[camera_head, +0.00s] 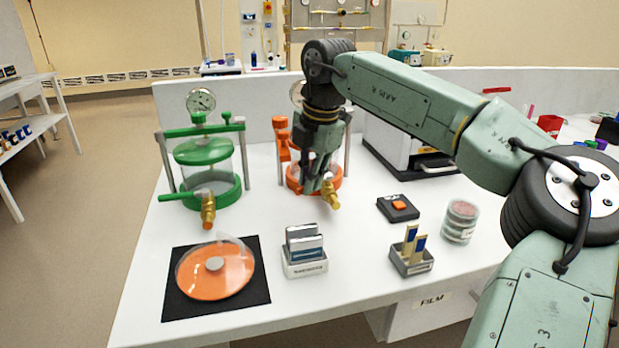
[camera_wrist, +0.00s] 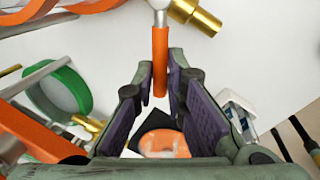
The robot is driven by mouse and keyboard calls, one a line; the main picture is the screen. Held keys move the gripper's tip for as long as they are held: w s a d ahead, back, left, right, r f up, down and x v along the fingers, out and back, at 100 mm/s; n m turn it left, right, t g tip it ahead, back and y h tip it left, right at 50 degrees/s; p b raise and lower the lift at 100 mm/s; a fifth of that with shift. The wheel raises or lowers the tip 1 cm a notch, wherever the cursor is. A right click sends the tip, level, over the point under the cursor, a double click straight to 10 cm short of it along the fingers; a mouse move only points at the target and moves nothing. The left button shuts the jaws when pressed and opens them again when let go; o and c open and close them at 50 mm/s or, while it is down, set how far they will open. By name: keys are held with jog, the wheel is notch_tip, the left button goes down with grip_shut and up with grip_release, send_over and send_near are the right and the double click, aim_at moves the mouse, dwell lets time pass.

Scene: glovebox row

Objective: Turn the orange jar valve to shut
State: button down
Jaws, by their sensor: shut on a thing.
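The orange jar (camera_head: 293,181) stands on the white bench, partly hidden behind my gripper (camera_head: 319,186). Its brass valve (camera_head: 330,197) sticks out at the front. In the wrist view the orange valve handle (camera_wrist: 160,52) hangs from a silver stem, with the brass spout (camera_wrist: 195,14) pointing off to the right at an angle to it. My gripper (camera_wrist: 160,80) has a finger on each side of the handle and is shut on it. In the head view the handle is hidden by my fingers.
The green jar (camera_head: 208,178) with its brass valve (camera_head: 208,212) stands to the left. In front are an orange lid (camera_head: 230,277) on a black mat (camera_head: 176,309), a slide box (camera_head: 304,262), a rack (camera_head: 407,264), a black pad (camera_head: 384,208) and stacked dishes (camera_head: 461,219).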

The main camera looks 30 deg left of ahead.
jog(key=c, duration=1.6)
grip_release()
jog(key=shift+c, duration=0.2)
jog(key=shift+r, duration=0.1)
notch_tip(320, 180, up, 12)
jog(key=d, duration=0.2)
jog(key=shift+s+d+f, duration=0.15)
jog(key=shift+s+f, duration=0.1)
jog(key=shift+s, duration=0.05)
jog(key=shift+c, duration=0.2)
